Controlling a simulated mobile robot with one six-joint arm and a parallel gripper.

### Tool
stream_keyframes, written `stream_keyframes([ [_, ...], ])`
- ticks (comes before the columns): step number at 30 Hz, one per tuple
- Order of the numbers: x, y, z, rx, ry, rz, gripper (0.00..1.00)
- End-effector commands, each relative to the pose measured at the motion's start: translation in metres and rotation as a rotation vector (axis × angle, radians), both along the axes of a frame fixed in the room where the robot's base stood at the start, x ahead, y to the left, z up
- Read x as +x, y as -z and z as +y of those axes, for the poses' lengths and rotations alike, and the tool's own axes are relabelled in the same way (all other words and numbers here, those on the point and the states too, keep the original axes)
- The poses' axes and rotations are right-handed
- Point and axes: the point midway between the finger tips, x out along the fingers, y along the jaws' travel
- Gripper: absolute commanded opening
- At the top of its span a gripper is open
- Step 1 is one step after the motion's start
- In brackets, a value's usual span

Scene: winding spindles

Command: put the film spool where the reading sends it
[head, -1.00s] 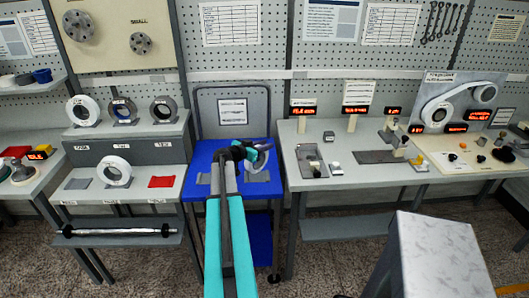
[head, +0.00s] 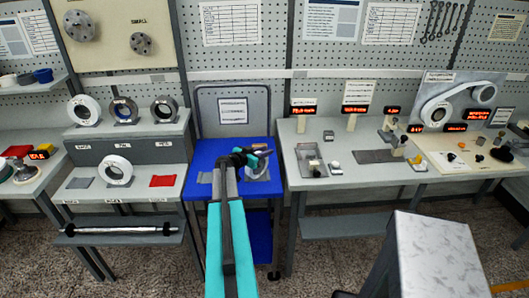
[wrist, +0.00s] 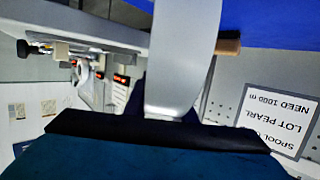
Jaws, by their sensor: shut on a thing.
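My gripper (head: 254,155) is over the blue cart (head: 204,158). It is shut on a pale ring, the film spool (head: 249,171), which is mostly hidden by the gripper and arm in the head view. In the wrist view a smooth grey curved band (wrist: 184,60), apparently the spool's rim, stands up from the jaws. I cannot tell whether the spool touches the cart top. A card (wrist: 275,119) in the wrist view shows upside-down words including "LOT PEARL" and "NEED 1000 m". The red displays (head: 303,110) on the right bench are too small to read.
A grey rack (head: 75,133) on the left holds several spools, with one ring (head: 117,170) on its lower shelf beside a red pad (head: 162,181). A grey bench (head: 350,183) with instruments stands right of the cart. A pale-topped block (head: 440,250) stands front right.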

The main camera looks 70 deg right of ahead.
Motion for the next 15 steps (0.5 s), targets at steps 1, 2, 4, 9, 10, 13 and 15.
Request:
stream_keyframes([
  [1,-0.0001,0.0008,0.0,-0.001,0.0,0.0,0.0],
  [2,-0.0001,0.001,0.0,-0.001,0.0,0.0,0.0],
  [4,-0.0001,0.0016,-0.0001,-0.001,0.0,0.0,0.0],
  [9,-0.0001,0.0012,-0.0001,0.0,0.0,0.0,0.42],
  [10,-0.0001,0.0012,-0.0001,0.0,0.0,0.0,0.42],
  [13,-0.0002,0.0012,0.0,0.0,0.0,0.0,0.42],
  [15,-0.0002,0.0013,0.0,0.0,0.0,0.0,0.42],
])
